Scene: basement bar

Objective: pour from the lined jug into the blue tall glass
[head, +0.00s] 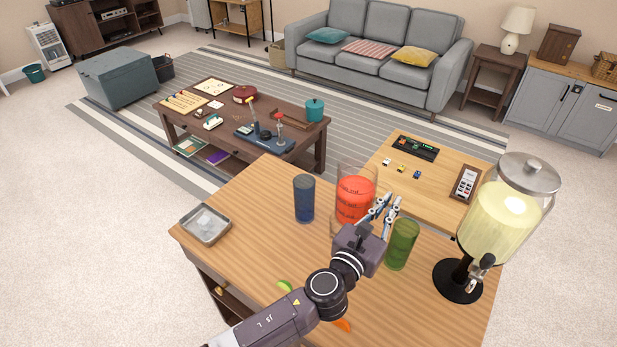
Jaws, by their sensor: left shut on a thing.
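The lined jug (353,186) is clear with dark marking lines and holds red liquid. It looks upright over the wooden bar top. My left gripper (384,205) is shut on it at its right side, and the fingers hide part of that side. I cannot tell whether the jug's base touches the top. The blue tall glass (304,198) stands upright just left of the jug, apart from it. My right gripper is not in view.
A green glass (401,245) stands close to the right of my left gripper. A drink dispenser (498,220) with pale yellow liquid stands at the right. A metal tray (205,236) with ice is at the left edge. Citrus slices (285,286) lie near my arm. The bar's left middle is clear.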

